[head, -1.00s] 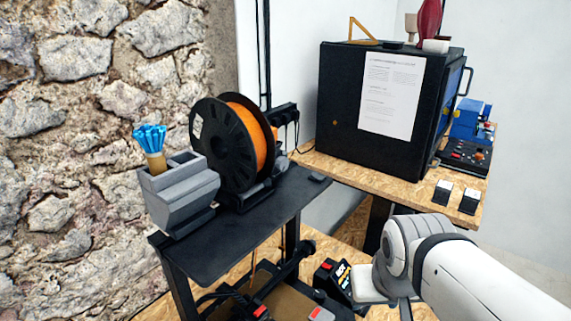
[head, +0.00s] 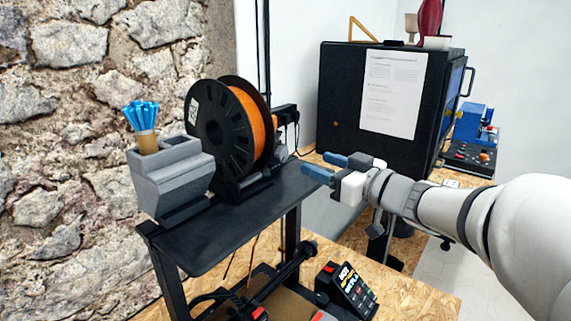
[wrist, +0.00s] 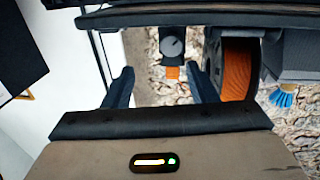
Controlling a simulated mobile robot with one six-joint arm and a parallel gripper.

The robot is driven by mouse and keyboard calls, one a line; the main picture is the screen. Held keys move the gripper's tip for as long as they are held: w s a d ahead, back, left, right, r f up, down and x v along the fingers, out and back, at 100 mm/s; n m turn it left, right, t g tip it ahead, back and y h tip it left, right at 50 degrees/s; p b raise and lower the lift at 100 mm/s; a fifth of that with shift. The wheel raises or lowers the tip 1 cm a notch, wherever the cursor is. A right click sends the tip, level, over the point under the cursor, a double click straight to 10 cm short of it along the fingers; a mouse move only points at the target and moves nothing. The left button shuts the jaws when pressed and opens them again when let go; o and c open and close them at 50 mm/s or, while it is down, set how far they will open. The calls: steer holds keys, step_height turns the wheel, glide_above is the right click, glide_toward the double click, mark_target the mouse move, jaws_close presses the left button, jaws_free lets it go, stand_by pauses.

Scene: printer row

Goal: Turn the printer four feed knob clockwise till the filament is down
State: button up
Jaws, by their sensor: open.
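My gripper (head: 327,167) is open and empty, held level to the right of the black printer's top shelf (head: 235,220). In the wrist view its two dark fingers (wrist: 158,72) stand apart. A grey round knob (wrist: 172,48) with an orange patch (wrist: 172,72) below it shows beyond and between the fingers, apart from them. The spool of orange filament (head: 258,125) stands on the shelf, and also shows in the wrist view (wrist: 238,70). A thin orange strand (head: 253,245) hangs below the shelf.
A grey holder (head: 172,180) with blue sticks stands on the shelf's left end. A large black enclosure (head: 340,100) with a paper sheet stands behind my gripper on the wooden bench (head: 410,290). A black control box (head: 350,290) sits below my gripper. A stone wall is at left.

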mark_target(285, 155)
steer(key=shift+n+g+y, duration=0.3)
steer(key=shift+g+y, duration=0.1)
steer(key=shift+g, duration=0.1)
steer(key=x, duration=0.8)
steer(key=shift+s+a+f+p, duration=0.15)
steer(key=shift+s+a+p, duration=0.15)
steer(key=shift+s+p, duration=0.1)
